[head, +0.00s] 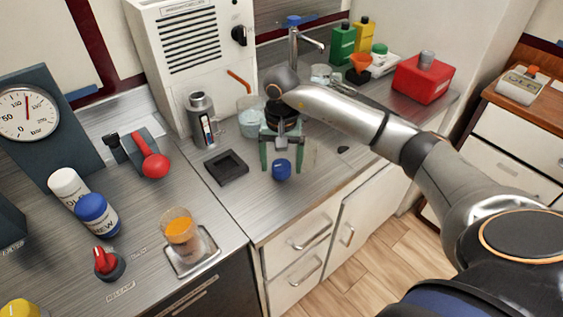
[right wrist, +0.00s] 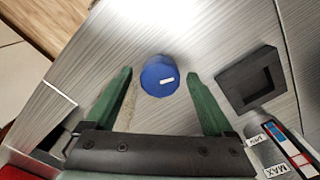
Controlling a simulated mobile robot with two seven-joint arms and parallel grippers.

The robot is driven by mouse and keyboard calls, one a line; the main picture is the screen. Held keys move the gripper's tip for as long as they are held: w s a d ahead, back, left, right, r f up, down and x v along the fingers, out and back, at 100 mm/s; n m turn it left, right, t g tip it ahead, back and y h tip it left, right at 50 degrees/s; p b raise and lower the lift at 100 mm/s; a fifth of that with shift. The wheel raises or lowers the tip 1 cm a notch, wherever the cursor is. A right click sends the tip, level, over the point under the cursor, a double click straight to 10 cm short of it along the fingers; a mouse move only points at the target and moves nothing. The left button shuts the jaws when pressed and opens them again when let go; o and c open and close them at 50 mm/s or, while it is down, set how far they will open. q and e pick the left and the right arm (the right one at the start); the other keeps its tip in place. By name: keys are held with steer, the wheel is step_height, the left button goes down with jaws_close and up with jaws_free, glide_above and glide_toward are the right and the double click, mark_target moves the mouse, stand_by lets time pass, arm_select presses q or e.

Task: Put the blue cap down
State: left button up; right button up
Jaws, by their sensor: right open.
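The blue cap (head: 282,169) stands on the metal counter near its front edge. In the right wrist view the blue cap (right wrist: 160,76) lies between and just beyond the two green fingertips, with a small white mark on it. My right gripper (head: 282,168) is open with its fingers on either side of the cap, and neither finger appears to touch it. The right gripper also shows in the right wrist view (right wrist: 161,72). My left gripper is not in view.
A black square holder (head: 227,168) sits left of the cap, also seen in the right wrist view (right wrist: 250,79). A grey metal cylinder (head: 202,118) with a gauge stands behind it. A clear beaker (head: 250,116) is near the gripper. The counter's front edge is close.

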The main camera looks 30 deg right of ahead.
mark_target(281, 165)
step_height(281, 165, up, 12)
stand_by(0.4)
steer(key=shift+f, duration=0.1)
